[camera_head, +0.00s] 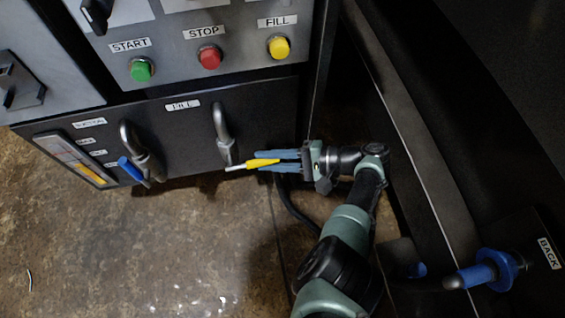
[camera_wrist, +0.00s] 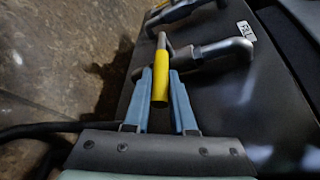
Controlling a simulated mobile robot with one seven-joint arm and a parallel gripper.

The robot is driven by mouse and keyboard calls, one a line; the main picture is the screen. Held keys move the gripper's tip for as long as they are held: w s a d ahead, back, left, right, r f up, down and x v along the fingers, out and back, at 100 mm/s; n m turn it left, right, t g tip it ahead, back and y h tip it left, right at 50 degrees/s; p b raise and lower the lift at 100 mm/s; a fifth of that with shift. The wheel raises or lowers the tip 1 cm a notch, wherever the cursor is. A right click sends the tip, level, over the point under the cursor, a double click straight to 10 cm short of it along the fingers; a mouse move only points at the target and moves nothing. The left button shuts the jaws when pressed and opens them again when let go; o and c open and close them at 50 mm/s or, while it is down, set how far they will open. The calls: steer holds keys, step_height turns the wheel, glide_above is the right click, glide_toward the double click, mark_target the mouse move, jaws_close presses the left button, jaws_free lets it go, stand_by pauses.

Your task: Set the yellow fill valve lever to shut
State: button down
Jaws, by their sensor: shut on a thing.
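The yellow fill valve lever (camera_head: 262,163) sits on the pipe (camera_head: 221,128) below the FILL label (camera_head: 182,105) on the dark lower panel. In the head view the lever lies about crosswise to the pipe, its yellow sleeve pointing right and its bare metal part at the left. My gripper (camera_head: 279,160) comes in from the right with its blue fingers on either side of the yellow sleeve. In the wrist view my gripper (camera_wrist: 162,98) is shut on the lever's yellow sleeve (camera_wrist: 160,82). The valve body is partly hidden behind the lever.
A blue-handled valve lever (camera_head: 131,169) is on another pipe to the left, beside a gauge (camera_head: 76,160). Green, red and yellow buttons (camera_head: 279,47) are above. A dark machine side (camera_head: 430,130) with a blue fitting (camera_head: 480,275) stands close on the right. The floor (camera_head: 150,255) in front is clear.

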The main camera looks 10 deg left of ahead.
steer(key=shift+s+a+f+y+b, duration=0.1)
steer(key=shift+a+f+y+b, duration=0.1)
steer(key=shift+f+y+b, duration=0.35)
steer(key=c, duration=0.8)
jaws_free()
steer(key=shift+r, duration=0.2)
steer(key=shift+o, duration=0.2)
steer(key=shift+d+r, duration=0.1)
steer(key=shift+d, duration=0.05)
